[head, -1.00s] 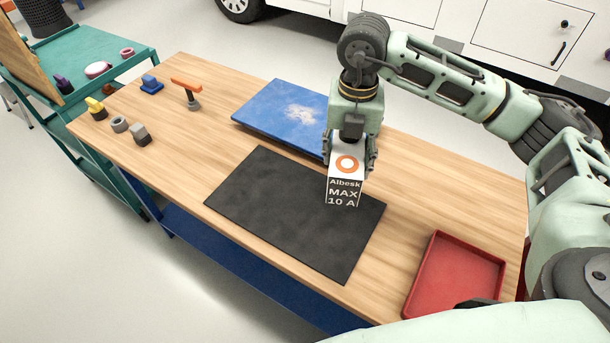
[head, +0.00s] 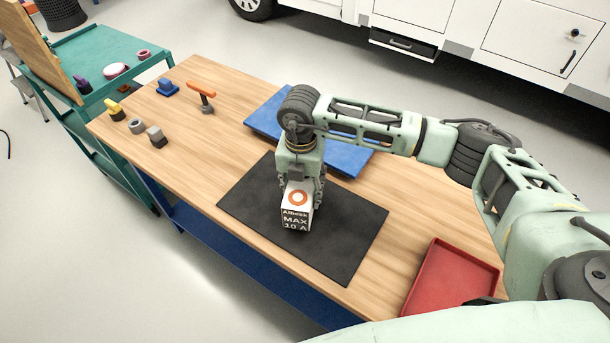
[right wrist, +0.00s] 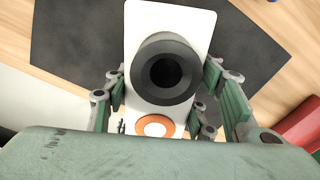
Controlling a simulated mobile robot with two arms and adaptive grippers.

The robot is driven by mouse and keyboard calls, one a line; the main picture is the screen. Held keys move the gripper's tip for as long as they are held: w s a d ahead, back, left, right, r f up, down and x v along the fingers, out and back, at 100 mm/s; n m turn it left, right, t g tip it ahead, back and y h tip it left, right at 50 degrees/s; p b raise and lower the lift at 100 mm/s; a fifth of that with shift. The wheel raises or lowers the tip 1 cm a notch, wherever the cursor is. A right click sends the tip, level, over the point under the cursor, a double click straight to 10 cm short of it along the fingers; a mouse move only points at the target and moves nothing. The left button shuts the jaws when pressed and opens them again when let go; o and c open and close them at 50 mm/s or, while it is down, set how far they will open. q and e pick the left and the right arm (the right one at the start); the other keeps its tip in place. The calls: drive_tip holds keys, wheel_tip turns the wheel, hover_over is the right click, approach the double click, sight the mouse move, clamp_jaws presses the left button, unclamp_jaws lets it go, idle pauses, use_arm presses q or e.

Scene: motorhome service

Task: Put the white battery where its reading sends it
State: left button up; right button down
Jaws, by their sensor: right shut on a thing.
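The white battery (head: 296,217) has an orange ring on top and dark print reading "Albesk MAX 10 A" on its front. My right gripper (head: 301,191) is shut on it from above, over the black mat (head: 345,250). I cannot tell whether the battery touches the mat. In the right wrist view the battery (right wrist: 144,20) sits between the green finger pads, with a black round part on its top. No reading shows on the battery beyond its label. My left gripper is not in view.
A red tray (head: 408,303) is at the front right of the wooden table. A blue board (head: 345,160) lies behind the mat, partly hidden by my arm. Several small parts and an orange-handled tool (head: 201,91) stand at the left. A green cart (head: 75,60) is beyond.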

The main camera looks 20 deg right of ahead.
drive_tip(key=shift+w+f, duration=0.1)
drive_tip(key=shift+f, duration=0.6)
drive_tip(key=shift+f, duration=0.1)
drive_tip(key=c, duration=0.8)
unclamp_jaws()
drive_tip(key=shift+o, duration=0.2)
